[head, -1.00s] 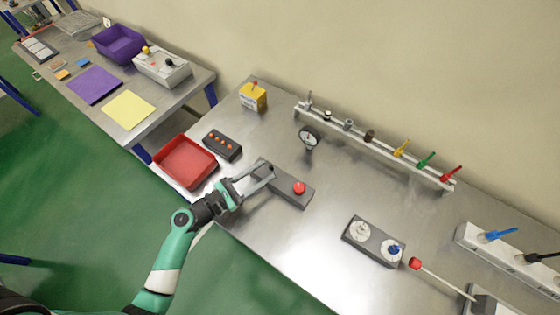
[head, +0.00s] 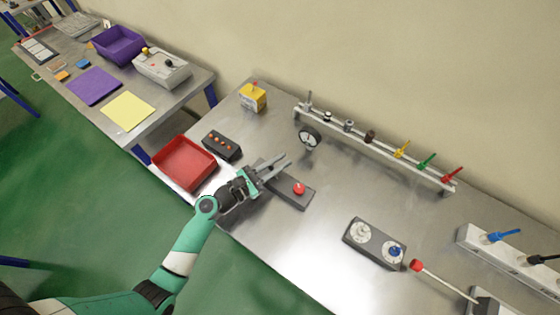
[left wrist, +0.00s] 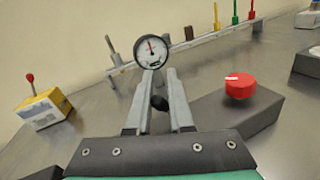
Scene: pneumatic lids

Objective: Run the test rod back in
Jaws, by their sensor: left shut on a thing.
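The left gripper (head: 283,163) is over the left part of a dark grey control box (head: 293,198) with a red knob (head: 299,188). In the left wrist view its fingers (left wrist: 159,76) are shut on a small black lever knob (left wrist: 158,103). The red knob (left wrist: 240,86) shows there right of the fingers, on the box (left wrist: 235,112). In the head view the black knob is hidden by the gripper. A thin pale rod (head: 448,282) with a red end (head: 416,265) sticks out of a grey block (head: 487,303) at lower right. The right gripper is out of view.
A round gauge (head: 308,138) stands just beyond the gripper, before a rail (head: 375,150) of coloured levers. A red tray (head: 185,163) and a button box (head: 222,145) lie left. A two-dial box (head: 374,242) lies right, with bare table between.

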